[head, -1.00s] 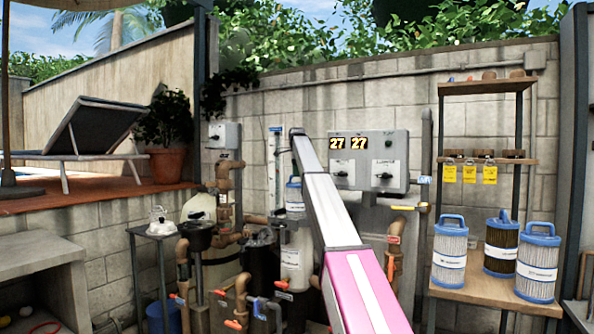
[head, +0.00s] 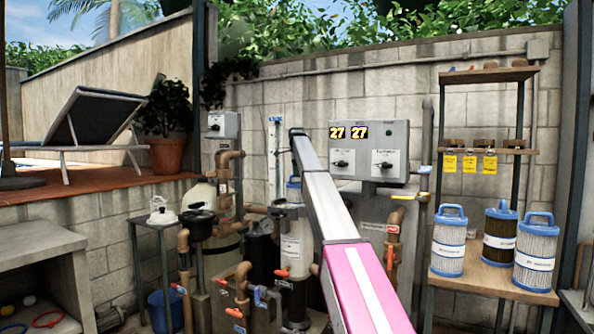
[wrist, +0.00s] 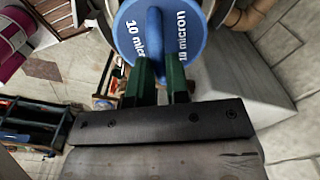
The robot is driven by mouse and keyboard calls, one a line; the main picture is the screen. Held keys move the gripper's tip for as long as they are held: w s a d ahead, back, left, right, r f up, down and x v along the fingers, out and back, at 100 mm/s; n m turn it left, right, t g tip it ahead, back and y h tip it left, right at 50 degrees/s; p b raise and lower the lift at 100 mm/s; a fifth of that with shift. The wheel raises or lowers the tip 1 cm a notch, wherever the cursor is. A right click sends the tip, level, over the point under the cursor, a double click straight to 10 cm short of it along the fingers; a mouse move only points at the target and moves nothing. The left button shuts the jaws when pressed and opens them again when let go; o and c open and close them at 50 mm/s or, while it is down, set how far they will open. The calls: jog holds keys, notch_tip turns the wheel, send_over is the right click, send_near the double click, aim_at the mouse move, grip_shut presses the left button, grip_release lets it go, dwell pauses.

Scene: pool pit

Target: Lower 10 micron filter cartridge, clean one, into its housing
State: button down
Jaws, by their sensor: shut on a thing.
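The clean 10 micron cartridge shows in the head view (head: 293,193) as a white body with a blue cap, partly covered by my arm. It is upright at the mouth of a pale housing (head: 293,245), and its lower part appears to be inside. In the wrist view, its round blue cap (wrist: 125,40) reads "10 micron" on both sides of the handle. My gripper (wrist: 160,75) is shut on that handle. The head view does not show my gripper clearly. The cartridge's lower end is hidden.
Pipes and valves with orange handles (head: 235,312) crowd around the housing. A control panel (head: 369,150) is on the wall behind. A wooden shelf (head: 470,283) at right holds a white cartridge (head: 449,245), a dark one (head: 500,240) and another white one (head: 536,258).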

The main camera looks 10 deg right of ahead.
jog(key=shift+f, duration=8.25)
jog(key=c, duration=1)
grip_release()
jog(key=shift+c, duration=0.2)
jog(key=shift+o, duration=0.2)
jog(key=shift+r, duration=6)
